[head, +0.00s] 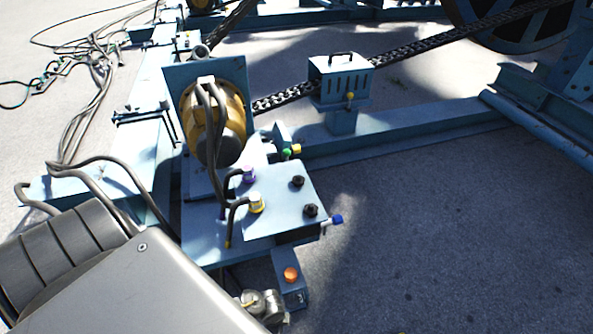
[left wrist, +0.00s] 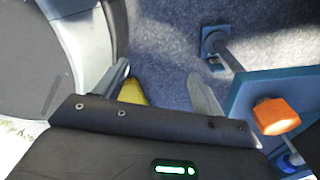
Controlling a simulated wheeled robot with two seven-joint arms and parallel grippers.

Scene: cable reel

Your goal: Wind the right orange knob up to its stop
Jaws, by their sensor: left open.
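One orange knob (head: 291,274) sits on a small blue box at the bottom middle of the head view. An orange knob also shows large in the left wrist view (left wrist: 277,115), on a blue panel at the right. My left gripper (left wrist: 160,72) is open, its two fingers apart with floor seen between them. The knob is to the right of both fingers, apart from them and not between them. In the head view my grey arm covers the lower left, and I cannot clearly make out the fingers. My right gripper is in neither view.
A blue control plate (head: 285,200) with black knobs and capped hoses stands behind the box. A yellow motor (head: 213,125) is beyond it. A yellow part (left wrist: 133,91) shows beside the left finger. Bare floor (head: 450,230) lies to the right.

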